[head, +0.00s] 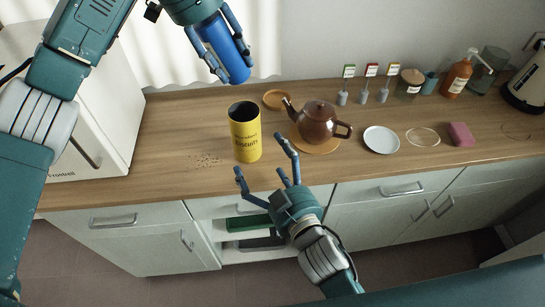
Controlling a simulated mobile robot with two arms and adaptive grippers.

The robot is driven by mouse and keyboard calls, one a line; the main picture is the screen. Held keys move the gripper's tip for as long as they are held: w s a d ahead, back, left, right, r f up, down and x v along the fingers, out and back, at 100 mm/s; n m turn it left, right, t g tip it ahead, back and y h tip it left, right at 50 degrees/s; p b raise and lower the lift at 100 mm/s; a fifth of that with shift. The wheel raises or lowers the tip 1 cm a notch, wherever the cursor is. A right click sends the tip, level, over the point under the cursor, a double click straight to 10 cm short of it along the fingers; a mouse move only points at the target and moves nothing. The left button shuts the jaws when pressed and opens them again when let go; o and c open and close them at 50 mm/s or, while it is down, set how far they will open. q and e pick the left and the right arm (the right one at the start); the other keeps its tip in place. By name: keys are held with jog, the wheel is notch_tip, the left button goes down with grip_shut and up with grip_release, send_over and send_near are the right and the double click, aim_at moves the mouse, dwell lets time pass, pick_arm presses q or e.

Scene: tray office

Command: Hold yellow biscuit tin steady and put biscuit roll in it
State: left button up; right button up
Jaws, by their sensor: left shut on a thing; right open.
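The yellow biscuit tin (246,142) stands upright and open at the top on the wooden counter, with dark lettering reading "Biscuits". My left gripper (222,62) is shut on a blue cylinder, which looks like the biscuit roll (229,55). It holds the roll tilted, above and a little left of the tin, apart from it. My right gripper (262,160) is open and empty at the counter's front edge. Its fingers are in front of the tin and to its right; I cannot tell whether they touch it.
A brown teapot (318,123) stands on a round mat close to the tin's right. A white plate (381,140), pink sponge (461,134) and orange bottle (458,76) are further right. Crumbs (205,160) lie left of the tin. A white appliance (85,110) bounds the left side.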

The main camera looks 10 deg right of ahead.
aim_at(245, 119)
pick_arm(q)
jog(key=shift+w+d, duration=0.1)
pick_arm(e)
jog(key=shift+w+d+f+n+t+y, duration=0.1)
jog(key=shift+w+d+n+t+y, duration=0.35)
jog(key=shift+d, duration=0.3)
jog(key=shift+w+y, duration=0.15)
jog(key=shift+y, duration=0.3)
jog(key=x, duration=1.1)
jog(key=shift+w+a+f, duration=0.15)
jog(key=shift+w, duration=0.2)
